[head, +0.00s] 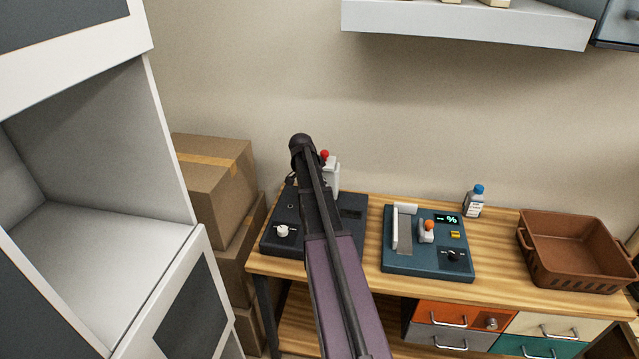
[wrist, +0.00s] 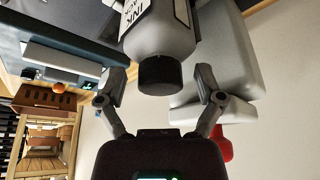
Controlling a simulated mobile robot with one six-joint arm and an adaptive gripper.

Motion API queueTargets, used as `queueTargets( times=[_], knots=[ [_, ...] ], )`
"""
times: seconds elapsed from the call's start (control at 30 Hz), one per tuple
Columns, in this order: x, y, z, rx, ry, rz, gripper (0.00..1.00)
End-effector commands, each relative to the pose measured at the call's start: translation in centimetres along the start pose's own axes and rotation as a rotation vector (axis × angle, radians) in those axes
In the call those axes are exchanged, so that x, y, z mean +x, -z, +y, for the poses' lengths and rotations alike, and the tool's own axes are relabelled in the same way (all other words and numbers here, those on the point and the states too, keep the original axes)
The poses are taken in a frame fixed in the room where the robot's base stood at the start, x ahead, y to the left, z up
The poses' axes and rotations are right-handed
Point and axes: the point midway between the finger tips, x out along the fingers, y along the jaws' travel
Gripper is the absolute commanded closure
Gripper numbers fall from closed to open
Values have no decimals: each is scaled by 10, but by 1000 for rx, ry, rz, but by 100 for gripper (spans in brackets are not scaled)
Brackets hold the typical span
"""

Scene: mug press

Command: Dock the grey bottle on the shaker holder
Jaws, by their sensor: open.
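The grey bottle (wrist: 160,45) has a white label and a black cap (wrist: 160,75), and it is in the upper middle of the wrist view. My gripper (wrist: 160,83) is open, with one finger on each side of the cap and visible gaps between. A pale grey upright block (wrist: 228,50) stands close beside the bottle, with a red knob (wrist: 222,145) at its end. I cannot tell how the bottle's base sits or which part is the shaker holder.
A teal machine (head: 425,262) with a lever stands right of the dark one on the wooden table. A blue-capped bottle (head: 474,203) and a brown basket (head: 570,250) are farther right. Cardboard boxes (head: 215,185) are at left; a shelf (head: 465,25) hangs above.

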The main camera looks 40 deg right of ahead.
Motion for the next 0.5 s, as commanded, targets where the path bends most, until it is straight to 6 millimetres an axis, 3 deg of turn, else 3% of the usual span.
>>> queueTargets(
  times=[0.5],
  knots=[
    [-18, 2, 0, -1, 0, 0, 14]
  ],
)
